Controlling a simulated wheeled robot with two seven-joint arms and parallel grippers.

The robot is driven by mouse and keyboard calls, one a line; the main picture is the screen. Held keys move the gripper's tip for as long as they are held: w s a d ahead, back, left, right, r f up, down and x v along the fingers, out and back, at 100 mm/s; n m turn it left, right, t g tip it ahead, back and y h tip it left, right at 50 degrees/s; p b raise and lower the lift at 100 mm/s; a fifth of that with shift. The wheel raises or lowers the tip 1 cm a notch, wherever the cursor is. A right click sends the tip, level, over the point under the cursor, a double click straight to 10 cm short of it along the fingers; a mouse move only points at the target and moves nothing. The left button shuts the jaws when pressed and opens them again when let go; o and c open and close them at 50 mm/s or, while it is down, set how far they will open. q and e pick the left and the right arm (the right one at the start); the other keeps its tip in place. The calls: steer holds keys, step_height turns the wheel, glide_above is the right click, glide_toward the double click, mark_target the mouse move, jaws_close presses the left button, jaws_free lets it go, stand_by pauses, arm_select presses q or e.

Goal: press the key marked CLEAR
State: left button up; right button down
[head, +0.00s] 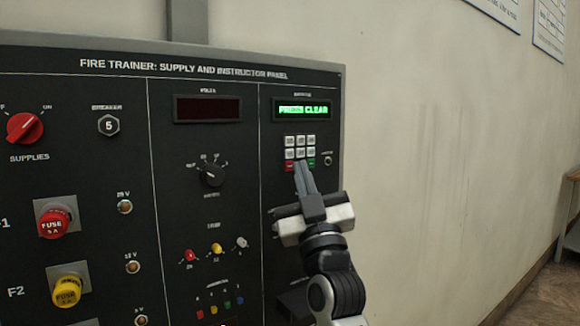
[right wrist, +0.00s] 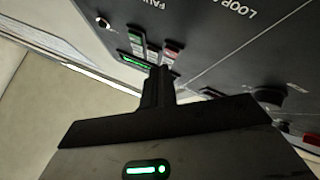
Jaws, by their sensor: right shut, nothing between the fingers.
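The keypad (head: 300,146) sits on the right section of the black panel, with several white keys, a red key (head: 289,166) at bottom left and a green key (head: 311,162) at bottom right. The key lettering is too small to read, so I cannot tell which is CLEAR. The display (head: 303,109) above shows green text ending in "CLEAR". My right gripper (head: 300,165) is shut and empty, its fingertips at the keypad's lower edge, hiding part of the bottom row. In the right wrist view the fingers (right wrist: 157,76) point at the keypad; contact is unclear. My left gripper is out of view.
A small round fitting (head: 327,160) is right of the keypad. A rotary knob (head: 211,174) and a dark display (head: 208,108) are in the middle section. Fuse holders (head: 54,223) and a red supplies knob (head: 25,127) are at left. Bare wall (head: 430,150) lies right.

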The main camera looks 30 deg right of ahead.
steer(key=shift+w, duration=0.15)
steer(key=shift+w, duration=0.3)
steer(key=shift+w+a, duration=0.1)
steer(key=shift+w, duration=0.2)
stand_by(0.5)
steer(key=shift+s, duration=0.15)
steer(key=shift+s+p, duration=0.4)
steer(key=shift+s, duration=0.2)
steer(key=s, duration=0.5)
steer(key=shift+d+p, duration=0.25)
steer(key=shift+p, duration=0.15)
steer(key=shift+f, duration=0.1)
stand_by(0.7)
